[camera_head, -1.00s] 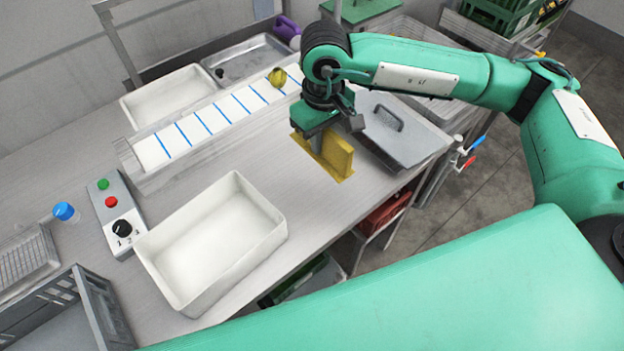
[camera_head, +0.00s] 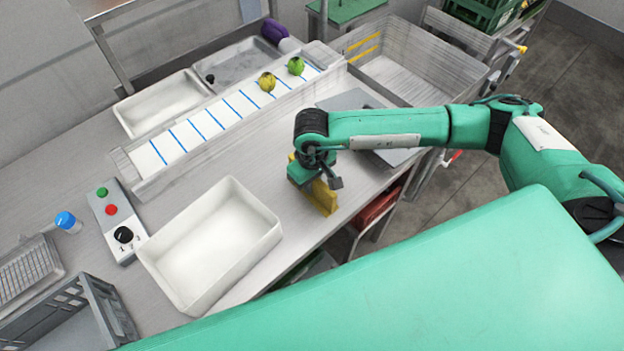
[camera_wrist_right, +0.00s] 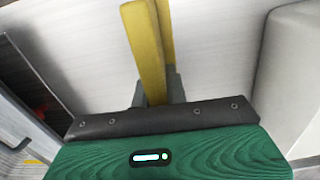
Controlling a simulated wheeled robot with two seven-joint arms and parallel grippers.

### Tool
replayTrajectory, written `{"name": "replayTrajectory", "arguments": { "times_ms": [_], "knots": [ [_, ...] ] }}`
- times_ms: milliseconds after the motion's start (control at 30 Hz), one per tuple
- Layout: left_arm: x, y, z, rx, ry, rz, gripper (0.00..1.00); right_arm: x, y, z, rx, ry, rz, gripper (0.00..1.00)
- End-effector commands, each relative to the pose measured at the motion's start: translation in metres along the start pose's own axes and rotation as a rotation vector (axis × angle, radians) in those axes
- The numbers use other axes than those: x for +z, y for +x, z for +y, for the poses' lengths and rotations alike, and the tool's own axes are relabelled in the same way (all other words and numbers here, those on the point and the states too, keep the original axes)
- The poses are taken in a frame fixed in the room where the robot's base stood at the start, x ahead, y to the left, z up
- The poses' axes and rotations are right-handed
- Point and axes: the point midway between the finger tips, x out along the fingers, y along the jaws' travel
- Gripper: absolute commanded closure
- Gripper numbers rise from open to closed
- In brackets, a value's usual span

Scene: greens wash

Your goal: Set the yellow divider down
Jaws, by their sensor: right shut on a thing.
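The yellow divider (camera_head: 326,198) is upright near the front edge of the steel table (camera_head: 290,215), to the right of the white tub. My right gripper (camera_head: 314,183) is above it and shut on its upper part. In the right wrist view the divider (camera_wrist_right: 145,45) runs up from between the fingers (camera_wrist_right: 160,90). I cannot tell whether its underside touches the table. Part of the divider is hidden behind the gripper. My left gripper is not in view.
The white tub (camera_head: 262,215) stands close to the left of the divider. A grey lid-like tray (camera_head: 402,156) lies behind my right arm. The marked belt (camera_head: 205,124) carries a yellow and a green round item. A control box (camera_head: 118,220) stands at left.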

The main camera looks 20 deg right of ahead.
Motion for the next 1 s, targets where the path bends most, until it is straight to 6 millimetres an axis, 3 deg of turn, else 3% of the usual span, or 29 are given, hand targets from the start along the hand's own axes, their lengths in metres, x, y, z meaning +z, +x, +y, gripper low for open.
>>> {"name": "replayTrajectory", "arguments": {
  "times_ms": [300, 333, 400, 433, 833, 867, 1000],
  "knots": [
    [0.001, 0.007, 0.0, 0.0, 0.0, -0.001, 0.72, 0.0, 0.004, 0.0, 0.0, 0.0, 0.001, 1.0],
    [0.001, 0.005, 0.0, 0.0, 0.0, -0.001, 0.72, 0.0, 0.002, 0.0, 0.0, 0.0, 0.0, 0.8],
    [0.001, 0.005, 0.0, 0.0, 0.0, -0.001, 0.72, 0.0, 0.002, 0.0, 0.0, 0.0, 0.0, 0.66],
    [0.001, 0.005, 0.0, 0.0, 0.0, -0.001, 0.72, 0.0, 0.002, 0.0, 0.0, 0.0, 0.0, 0.64],
    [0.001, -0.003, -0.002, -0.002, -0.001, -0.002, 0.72, 0.0, -0.004, 0.0, 0.0, 0.0, 0.0, 0.64],
    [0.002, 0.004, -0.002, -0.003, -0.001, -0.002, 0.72, -0.001, -0.005, 0.0, 0.0, 0.0, 0.003, 0.64],
    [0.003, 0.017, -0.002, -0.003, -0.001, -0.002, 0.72, -0.002, -0.032, 0.0, 0.0, -0.002, 0.007, 0.64]
  ]
}}
